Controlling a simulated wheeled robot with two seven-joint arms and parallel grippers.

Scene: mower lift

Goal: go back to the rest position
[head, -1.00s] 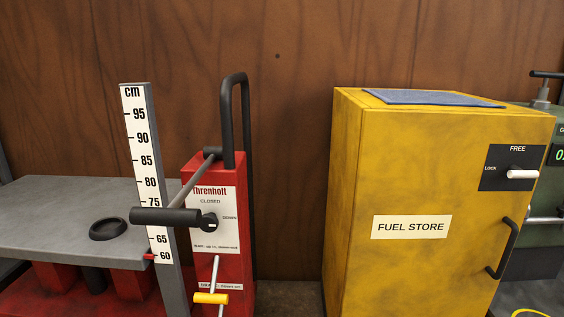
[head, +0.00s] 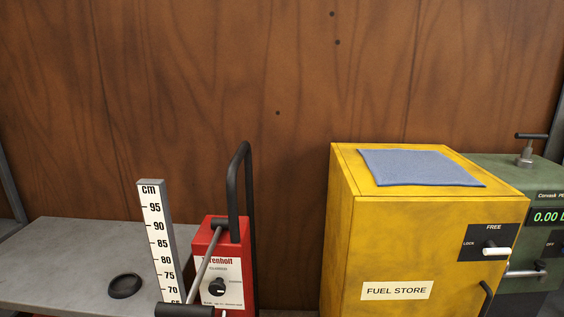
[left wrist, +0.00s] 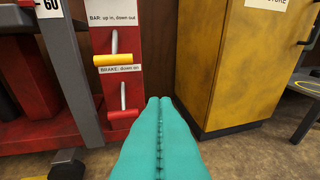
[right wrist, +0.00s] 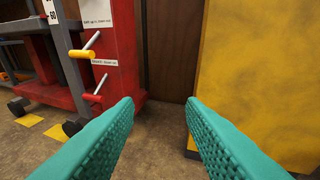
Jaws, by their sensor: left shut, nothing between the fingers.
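In the left wrist view my left gripper (left wrist: 159,101) has its two teal fingers pressed together with nothing between them. It points at the gap between the red lift unit (left wrist: 137,45) and the yellow fuel store (left wrist: 240,60). In the right wrist view my right gripper (right wrist: 160,101) has its fingers wide apart and empty, facing the same gap. Neither gripper shows in the head view. Both grippers appear clear of the lift and the cabinet.
The lift's grey platform (head: 70,260) carries a black ring (head: 125,286) beside the cm scale (head: 161,240). A blue cloth (head: 418,167) lies on the fuel store. A green machine (head: 540,180) stands at right. Yellow (left wrist: 113,60) and red (left wrist: 124,113) levers stick out from the lift.

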